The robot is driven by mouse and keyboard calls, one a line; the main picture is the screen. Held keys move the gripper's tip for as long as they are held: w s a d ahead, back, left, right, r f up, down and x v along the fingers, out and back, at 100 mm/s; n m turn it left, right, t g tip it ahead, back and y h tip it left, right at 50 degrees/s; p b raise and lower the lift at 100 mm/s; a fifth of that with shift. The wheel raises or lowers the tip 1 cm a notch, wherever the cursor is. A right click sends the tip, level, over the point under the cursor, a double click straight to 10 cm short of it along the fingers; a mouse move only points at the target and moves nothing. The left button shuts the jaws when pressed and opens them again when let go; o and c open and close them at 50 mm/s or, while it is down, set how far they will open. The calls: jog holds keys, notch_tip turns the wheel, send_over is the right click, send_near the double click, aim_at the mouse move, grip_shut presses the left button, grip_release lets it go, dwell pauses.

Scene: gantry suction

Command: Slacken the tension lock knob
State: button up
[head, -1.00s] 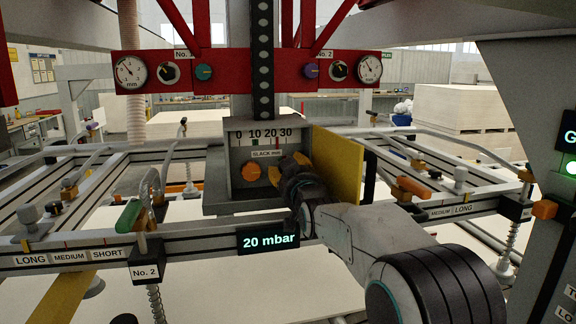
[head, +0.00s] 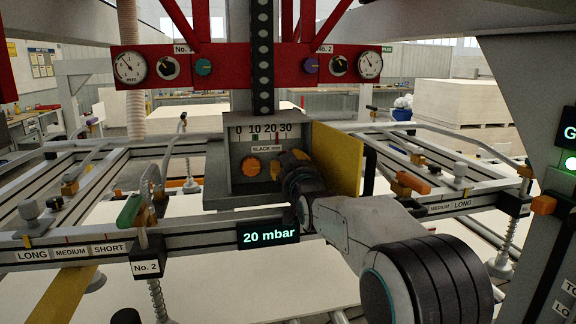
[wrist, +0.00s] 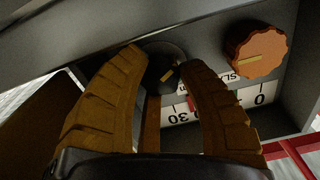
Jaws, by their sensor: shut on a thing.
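The grey slack box (head: 240,140) carries a 0 to 30 scale marked "SLACK mm", with an orange knob (head: 250,167) below it. The orange knob also shows at the upper right of the wrist view (wrist: 256,50), apart from my fingers. A small black knob (wrist: 166,72) with a yellow pointer line sits between the fingertips of my gripper (wrist: 168,62). My gripper is shut on this black knob, to the right of the orange one in the head view. There the gripper (head: 283,163) and wrist hide the knob. No label naming the black knob is readable.
A yellow plate (head: 338,160) stands close on the right of my gripper. A "20 mbar" display (head: 268,234) hangs below on the rail. A red beam (head: 232,67) with gauges crosses above the box. Rails with clamps and suction cups spread to both sides.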

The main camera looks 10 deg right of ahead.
jog(key=shift+m+b, duration=0.9)
jog(key=shift+b, duration=0.3)
jog(key=shift+c, duration=0.3)
jog(key=shift+r+m+b, duration=0.2)
jog(key=shift+m+b, duration=0.1)
jog(key=shift+m, duration=0.3)
jog(key=o, duration=0.9)
jog(key=shift+f, duration=0.1)
jog(key=shift+s, duration=0.1)
jog(key=s, duration=1.1)
jog(key=shift+s, duration=0.4)
